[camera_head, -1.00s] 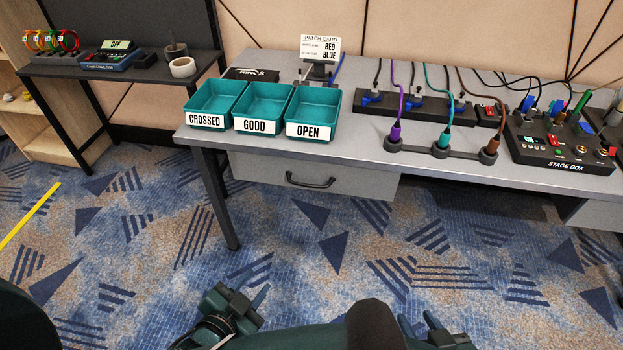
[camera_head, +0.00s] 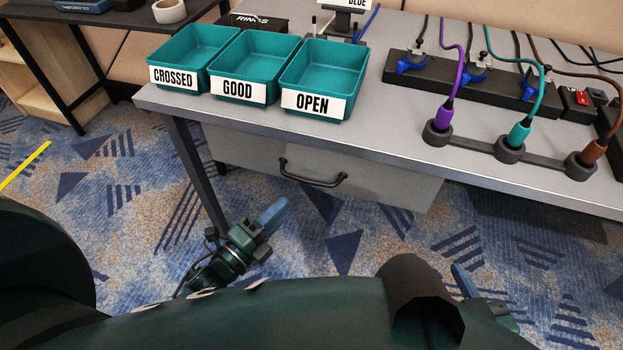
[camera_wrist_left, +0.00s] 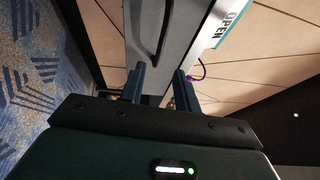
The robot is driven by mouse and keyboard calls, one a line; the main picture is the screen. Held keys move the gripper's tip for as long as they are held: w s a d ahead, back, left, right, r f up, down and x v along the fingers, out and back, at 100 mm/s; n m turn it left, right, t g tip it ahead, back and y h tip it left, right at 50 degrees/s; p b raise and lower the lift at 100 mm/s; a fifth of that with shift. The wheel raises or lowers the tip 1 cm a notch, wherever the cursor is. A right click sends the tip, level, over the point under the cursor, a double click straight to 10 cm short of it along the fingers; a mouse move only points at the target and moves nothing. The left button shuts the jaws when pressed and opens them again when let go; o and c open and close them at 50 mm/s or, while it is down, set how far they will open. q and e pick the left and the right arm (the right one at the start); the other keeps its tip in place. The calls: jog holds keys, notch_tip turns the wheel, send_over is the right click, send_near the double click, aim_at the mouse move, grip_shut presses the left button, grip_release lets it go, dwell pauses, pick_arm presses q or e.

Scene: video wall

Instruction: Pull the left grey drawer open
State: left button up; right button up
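The left grey drawer (camera_head: 385,182) is under the front edge of the table and looks closed. Its dark bar handle (camera_head: 314,179) is on the front. My left gripper (camera_head: 272,214) is below and left of the handle, in front of the drawer, apart from it. In the left wrist view its two fingers (camera_wrist_left: 160,84) are spread with an empty gap. The handle (camera_wrist_left: 166,32) and grey drawer front (camera_wrist_left: 190,22) show beyond the fingertips. My right gripper (camera_head: 464,281) shows only partly at the lower right, mostly hidden behind my body.
Teal trays marked CROSSED (camera_head: 190,48), GOOD (camera_head: 238,92) and OPEN (camera_head: 318,102) stand on the table above the drawer. A table leg (camera_head: 194,168) is left of the drawer. Plugged cables (camera_head: 449,85) stand at the right. Carpet in front is clear.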

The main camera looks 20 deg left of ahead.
aim_at(310, 181)
pick_arm(q)
jog(key=x, duration=1)
jog(key=shift+w+b, duration=0.1)
jog(key=shift+b, duration=0.3)
grip_shut()
